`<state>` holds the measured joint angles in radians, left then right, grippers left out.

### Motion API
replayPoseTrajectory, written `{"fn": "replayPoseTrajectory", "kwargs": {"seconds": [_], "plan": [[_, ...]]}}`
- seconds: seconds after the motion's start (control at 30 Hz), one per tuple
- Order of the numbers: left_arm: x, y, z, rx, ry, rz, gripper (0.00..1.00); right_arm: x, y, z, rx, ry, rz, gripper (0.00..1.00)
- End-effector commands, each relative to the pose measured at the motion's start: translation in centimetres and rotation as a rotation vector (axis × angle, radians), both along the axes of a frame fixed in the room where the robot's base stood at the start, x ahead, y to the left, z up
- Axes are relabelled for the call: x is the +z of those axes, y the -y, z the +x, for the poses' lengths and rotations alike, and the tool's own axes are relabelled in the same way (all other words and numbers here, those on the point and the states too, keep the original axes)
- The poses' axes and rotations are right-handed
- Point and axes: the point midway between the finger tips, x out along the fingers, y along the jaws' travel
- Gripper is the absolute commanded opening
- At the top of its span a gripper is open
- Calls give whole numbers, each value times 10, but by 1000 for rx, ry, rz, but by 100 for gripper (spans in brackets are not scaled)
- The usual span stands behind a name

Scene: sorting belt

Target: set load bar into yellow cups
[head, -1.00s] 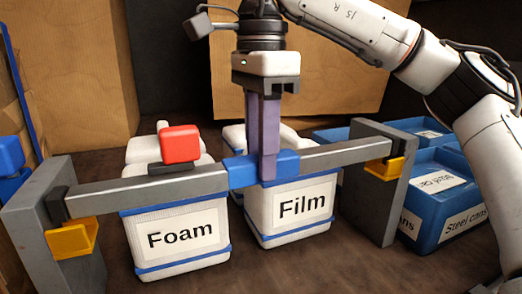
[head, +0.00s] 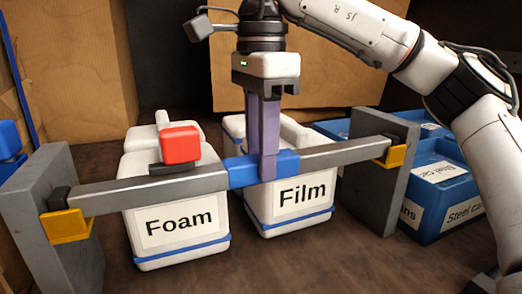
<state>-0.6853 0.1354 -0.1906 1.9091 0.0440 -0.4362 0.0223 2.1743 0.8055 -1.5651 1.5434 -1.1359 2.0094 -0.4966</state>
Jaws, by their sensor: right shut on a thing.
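The load bar (head: 340,153) is a long grey bar with a blue middle sleeve and a red block (head: 180,145) on a dark base on its left part. My right gripper (head: 264,168) is shut on the blue middle from above. One yellow cup (head: 70,227) is on the left grey post, and the other yellow cup (head: 395,157) is on the right grey post. The bar's left end is at the left cup and its right end is at the right cup. Whether the ends touch the cup bottoms cannot be told. My left gripper is not in view.
White bins marked Foam (head: 182,255) and Film (head: 300,222) stand behind and below the bar. Blue bins (head: 445,205), one marked Steel cans, stand behind the right post (head: 378,190). Brown floor in front is clear.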

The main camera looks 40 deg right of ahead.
Motion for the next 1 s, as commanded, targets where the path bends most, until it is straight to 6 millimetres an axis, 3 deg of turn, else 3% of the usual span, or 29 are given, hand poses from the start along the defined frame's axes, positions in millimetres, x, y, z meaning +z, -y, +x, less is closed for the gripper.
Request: {"fn": "replayPoseTrajectory", "kwargs": {"seconds": [0.33, 0.37, 0.47, 0.77, 1.0], "plan": [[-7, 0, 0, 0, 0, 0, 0, -8, 0, 0, 1, 5, 3, 0], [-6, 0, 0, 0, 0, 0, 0, -6, 0, 0, 1, 5, 3, 34], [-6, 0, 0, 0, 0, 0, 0, -6, 0, 0, 1, 5, 2, 51], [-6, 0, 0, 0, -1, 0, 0, -10, 0, 0, 0, -3, -1, 51], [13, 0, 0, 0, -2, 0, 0, 28, 0, 0, -1, 4, -1, 51]]}}
